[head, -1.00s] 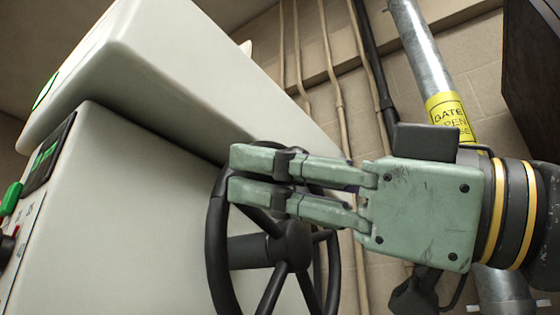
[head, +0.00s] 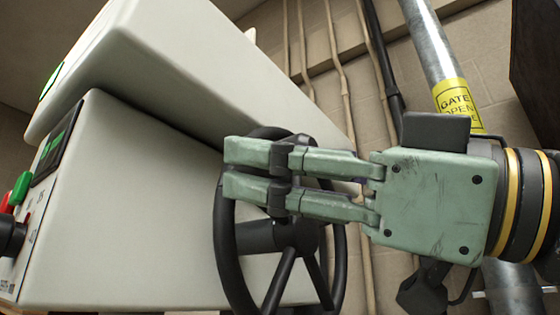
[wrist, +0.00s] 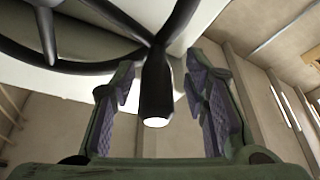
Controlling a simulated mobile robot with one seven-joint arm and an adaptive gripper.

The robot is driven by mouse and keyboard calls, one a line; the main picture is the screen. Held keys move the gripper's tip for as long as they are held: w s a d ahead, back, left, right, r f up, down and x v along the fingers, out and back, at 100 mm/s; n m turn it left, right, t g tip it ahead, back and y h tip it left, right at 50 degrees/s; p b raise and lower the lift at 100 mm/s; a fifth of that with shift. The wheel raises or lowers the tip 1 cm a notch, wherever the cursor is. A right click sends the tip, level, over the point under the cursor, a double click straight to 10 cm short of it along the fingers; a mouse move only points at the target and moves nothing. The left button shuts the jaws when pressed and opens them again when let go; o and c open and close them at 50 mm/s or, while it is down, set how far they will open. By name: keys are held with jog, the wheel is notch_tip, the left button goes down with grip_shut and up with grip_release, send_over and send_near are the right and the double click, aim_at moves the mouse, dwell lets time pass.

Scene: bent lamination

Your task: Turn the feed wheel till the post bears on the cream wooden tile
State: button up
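The black feed wheel (head: 299,236) is on the right side of the pale machine in the head view. My gripper (head: 227,169) reaches across the upper part of its rim from the right, its two green fingers one above the other with a narrow gap. In the wrist view the fingers (wrist: 160,95) stand apart. The wheel's black handle (wrist: 156,85), with a pale end, points between them. I see space on both sides of it, so the fingers do not appear closed on it. The post and the cream wooden tile are not in view.
The pale machine housing (head: 130,210) fills the left, with a green button (head: 20,187), a red button and a black knob at its edge. A metal pole (head: 432,45) with a yellow sign (head: 457,106) and several wall pipes stand behind my arm.

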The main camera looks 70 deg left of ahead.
jog(key=v, duration=1.2)
jog(key=shift+w+r, duration=0.1)
dwell(0.4)
